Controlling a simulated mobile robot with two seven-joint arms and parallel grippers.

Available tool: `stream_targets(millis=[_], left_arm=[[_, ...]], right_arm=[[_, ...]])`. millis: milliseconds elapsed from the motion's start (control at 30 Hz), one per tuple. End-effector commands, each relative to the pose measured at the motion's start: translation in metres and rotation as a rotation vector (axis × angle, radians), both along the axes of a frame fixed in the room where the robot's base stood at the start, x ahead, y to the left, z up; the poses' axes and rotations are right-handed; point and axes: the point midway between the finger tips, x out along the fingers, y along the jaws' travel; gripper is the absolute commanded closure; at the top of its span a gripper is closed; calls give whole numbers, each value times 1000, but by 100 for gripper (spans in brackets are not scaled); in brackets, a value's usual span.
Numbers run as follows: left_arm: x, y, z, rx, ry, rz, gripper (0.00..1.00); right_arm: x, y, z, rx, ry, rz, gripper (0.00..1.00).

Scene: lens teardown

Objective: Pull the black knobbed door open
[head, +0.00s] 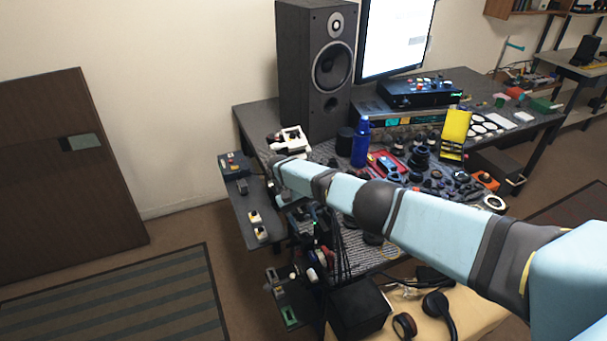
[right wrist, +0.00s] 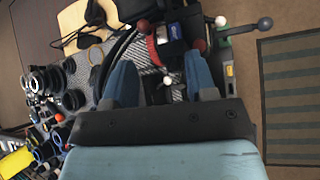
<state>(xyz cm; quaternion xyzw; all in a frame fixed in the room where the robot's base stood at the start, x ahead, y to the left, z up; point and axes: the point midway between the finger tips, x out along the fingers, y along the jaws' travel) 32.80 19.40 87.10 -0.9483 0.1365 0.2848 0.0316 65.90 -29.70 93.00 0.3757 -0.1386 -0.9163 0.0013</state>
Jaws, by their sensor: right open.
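My right gripper (head: 286,196) is at the left end of the workbench, its fingers mostly hidden by my own arm in the head view. In the right wrist view my right gripper (right wrist: 160,82) is open, with nothing held between its two blue fingers. Beyond them are several ball-ended knobs. A dark ball knob (right wrist: 265,23) sits on a rod at the upper right, apart from the fingers. I cannot tell which part is the black knobbed door. My left gripper is not in view.
The workbench (head: 254,117) carries a speaker (head: 291,60), a blue bottle (head: 361,142) and several lens parts. A narrow side shelf (head: 236,205) holds small switch boxes. A striped mat (head: 130,305) lies on open floor. Headphones (head: 440,316) lie at the front.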

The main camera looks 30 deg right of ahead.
Motion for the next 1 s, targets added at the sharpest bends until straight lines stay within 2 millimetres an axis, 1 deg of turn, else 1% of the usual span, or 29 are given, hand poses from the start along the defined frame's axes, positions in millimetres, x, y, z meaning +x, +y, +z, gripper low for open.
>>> stream_targets(millis=[33,200,333,367,400,600,767,833,900,1000], left_arm=[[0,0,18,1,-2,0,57],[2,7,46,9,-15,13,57],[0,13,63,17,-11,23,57],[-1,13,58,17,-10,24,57],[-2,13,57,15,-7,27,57],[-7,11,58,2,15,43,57],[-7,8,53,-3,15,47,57],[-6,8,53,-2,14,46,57],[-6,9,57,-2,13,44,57],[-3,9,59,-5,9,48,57]], right_arm=[[0,0,18,0,0,0,48],[0,0,46,0,0,0,48],[0,0,68,-1,0,1,48],[1,-2,66,-3,-4,2,48],[3,-2,69,-4,-8,2,48],[0,-2,89,-3,-1,3,48],[2,-2,108,-1,-7,4,48],[0,-2,114,-2,0,2,48],[1,-1,126,-2,-2,1,48],[0,-1,136,-1,-1,1,48]])
